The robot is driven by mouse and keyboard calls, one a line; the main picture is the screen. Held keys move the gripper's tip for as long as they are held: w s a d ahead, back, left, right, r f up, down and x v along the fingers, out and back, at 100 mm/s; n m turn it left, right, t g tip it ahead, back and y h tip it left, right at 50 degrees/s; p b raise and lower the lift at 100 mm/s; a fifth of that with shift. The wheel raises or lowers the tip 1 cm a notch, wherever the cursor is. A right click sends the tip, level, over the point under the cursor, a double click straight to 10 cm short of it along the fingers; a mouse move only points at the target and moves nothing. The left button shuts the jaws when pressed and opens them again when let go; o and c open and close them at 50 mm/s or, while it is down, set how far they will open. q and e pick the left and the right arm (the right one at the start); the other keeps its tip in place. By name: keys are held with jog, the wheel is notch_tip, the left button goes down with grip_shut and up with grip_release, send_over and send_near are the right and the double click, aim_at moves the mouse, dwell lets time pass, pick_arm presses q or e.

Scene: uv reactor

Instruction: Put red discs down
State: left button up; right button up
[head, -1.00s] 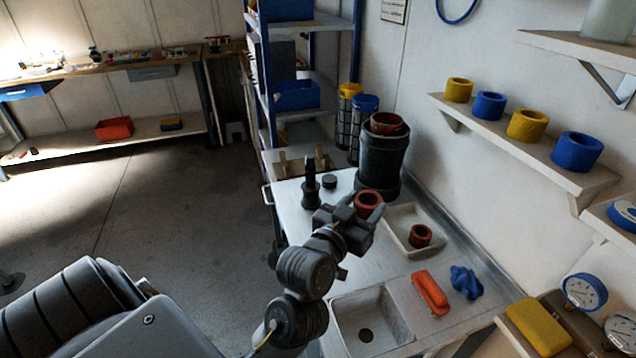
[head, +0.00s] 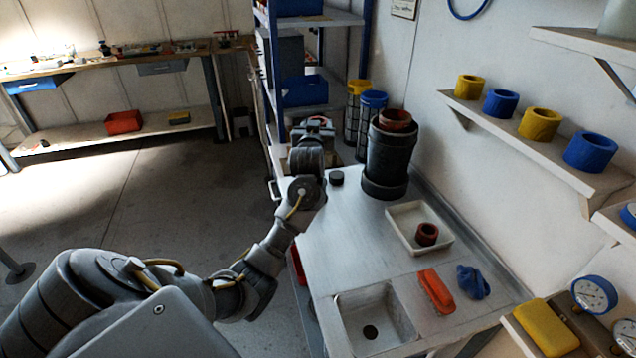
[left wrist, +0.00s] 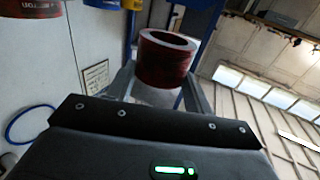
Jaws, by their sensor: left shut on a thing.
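My left gripper (head: 314,128) is at the far left end of the metal counter (head: 345,230), in front of the blue shelving. In the left wrist view it is shut on a dark red ring-shaped disc (left wrist: 163,62), held between its two fingers. In the head view my arm and gripper mostly hide that disc. A second red disc (head: 427,234) lies in the white tray (head: 396,226) on the counter. A third red ring (head: 395,119) sits in the top of the black cylinder (head: 387,160). My right gripper is not in view.
A small black puck (head: 337,178) stands near my left wrist. Yellow and blue rings stand on the wall shelf (head: 532,150). The counter's middle is clear.

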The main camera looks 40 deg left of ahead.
pick_arm(q)
notch_tip(320, 180, down, 14)
jog(key=shift+f+p, duration=0.15)
jog(key=shift+p, duration=0.65)
notch_tip(320, 180, down, 3)
jog(key=shift+r+p, duration=0.1)
jog(key=shift+p, duration=0.3)
jog(key=shift+f, duration=0.2)
jog(key=shift+f, duration=0.1)
jog(key=shift+f, duration=0.15)
jog(key=o, duration=1)
jog(key=shift+o, duration=0.2)
